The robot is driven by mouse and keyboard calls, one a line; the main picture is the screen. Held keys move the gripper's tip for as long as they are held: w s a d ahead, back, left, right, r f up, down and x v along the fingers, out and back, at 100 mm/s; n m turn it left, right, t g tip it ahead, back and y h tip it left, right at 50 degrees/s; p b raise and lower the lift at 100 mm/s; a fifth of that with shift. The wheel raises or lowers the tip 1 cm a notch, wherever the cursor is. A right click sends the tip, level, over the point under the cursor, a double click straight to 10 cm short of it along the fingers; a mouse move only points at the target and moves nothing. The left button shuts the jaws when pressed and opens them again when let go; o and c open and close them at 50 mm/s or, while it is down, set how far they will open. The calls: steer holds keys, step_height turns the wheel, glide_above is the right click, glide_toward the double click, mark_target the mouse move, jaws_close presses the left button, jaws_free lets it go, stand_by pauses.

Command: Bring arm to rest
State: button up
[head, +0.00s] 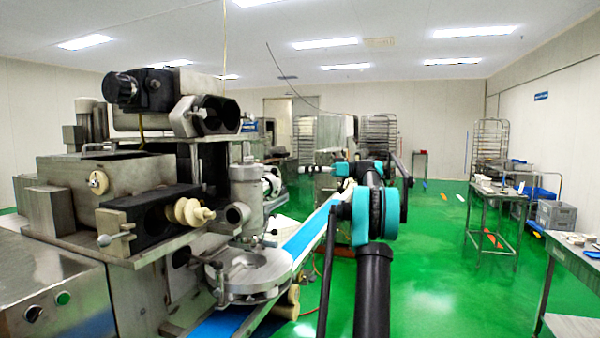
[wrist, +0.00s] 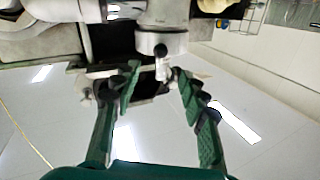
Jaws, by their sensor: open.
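My arm (head: 375,215), dark with teal joints, rises at the middle right of the head view and bends left toward the encrusting machine. My gripper (wrist: 163,85) shows in the wrist view with its two green fingers spread apart and no object held. The encrusting machine (head: 120,178) fills the left of the head view. A grey cylindrical machine part (wrist: 163,14) shows beyond the fingertips in the wrist view, where the ceiling lies at the bottom. Whether the fingers touch any machine part cannot be told. The gripper is small and hard to make out in the head view.
A blue conveyor belt (head: 305,235) runs from the machine alongside my arm. Metal tables (head: 497,196) stand at the right, with a grey crate (head: 556,216) near the wall. Rack trolleys (head: 378,135) stand at the back. The green floor (head: 440,260) between arm and tables is mostly clear.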

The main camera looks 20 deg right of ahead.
steer(key=s+a+f+m+g+h, duration=0.1)
steer(key=s+a+f+m+h, duration=0.3)
steer(key=s+a+f, duration=0.65)
steer(key=s+a+f+m+h, duration=0.45)
steer(key=s+a+f, duration=0.2)
steer(key=f, duration=0.65)
steer(key=s+d+f+m+h, duration=0.1)
steer(key=s+f+h, duration=0.2)
steer(key=s+f, duration=0.5)
steer(key=s+d+f+m+h, duration=0.1)
steer(key=s+f+m+h, duration=0.1)
steer(key=s+f, duration=0.5)
steer(key=s+d+f+m+t+h, duration=0.1)
steer(key=s+f+h, duration=0.3)
steer(key=s+f, duration=0.4)
steer(key=s, duration=0.6)
steer(key=shift+f+m, duration=0.35)
